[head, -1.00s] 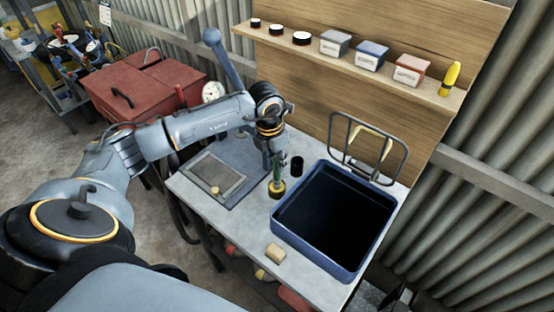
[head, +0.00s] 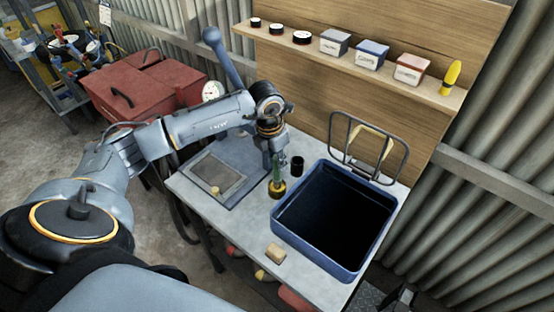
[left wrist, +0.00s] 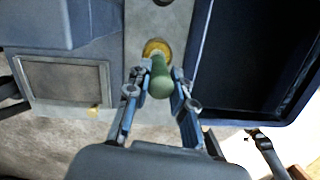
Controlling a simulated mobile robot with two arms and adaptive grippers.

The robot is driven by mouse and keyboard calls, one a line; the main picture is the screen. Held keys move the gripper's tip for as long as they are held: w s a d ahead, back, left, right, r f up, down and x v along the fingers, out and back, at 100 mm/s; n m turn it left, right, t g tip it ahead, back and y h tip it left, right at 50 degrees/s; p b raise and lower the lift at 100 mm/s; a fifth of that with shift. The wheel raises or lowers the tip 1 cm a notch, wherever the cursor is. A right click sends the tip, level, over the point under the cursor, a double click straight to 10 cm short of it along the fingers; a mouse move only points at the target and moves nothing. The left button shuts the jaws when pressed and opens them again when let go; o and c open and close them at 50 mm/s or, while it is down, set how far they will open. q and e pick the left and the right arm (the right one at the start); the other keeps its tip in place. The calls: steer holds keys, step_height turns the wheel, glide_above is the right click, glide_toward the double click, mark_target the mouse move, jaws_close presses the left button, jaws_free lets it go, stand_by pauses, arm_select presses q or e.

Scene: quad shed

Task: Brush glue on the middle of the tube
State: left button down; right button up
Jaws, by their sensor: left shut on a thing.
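My left gripper (head: 277,168) is shut on the green handle (left wrist: 161,80) of the glue brush, which also shows in the head view (head: 277,173). The handle stands roughly upright over a small yellow-and-dark pot (head: 277,190) on the bench, which also shows in the left wrist view (left wrist: 155,47). The brush's lower end is hidden at the pot. A flat plate with a dark grey rectangle (head: 216,176) lies left of the pot. I cannot make out a tube with certainty. What looks like my right gripper (head: 404,297) is low at the right, too small to read.
A deep blue bin (head: 318,262) fills the bench's right side. A black cylinder (head: 297,166) stands behind the pot. A tan block (head: 275,253) lies near the front edge. A shelf (head: 350,63) with tins and boxes is above; a red toolbox (head: 140,90) is at left.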

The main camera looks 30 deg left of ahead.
arm_select(q)
steer(key=shift+f, duration=0.1)
stand_by(0.3)
steer(key=shift+r+p, duration=0.4)
steer(key=shift+r, duration=0.25)
steer(key=shift+r+p, duration=1.5)
steer(key=shift+r, duration=1.45)
steer(key=shift+f, duration=0.1)
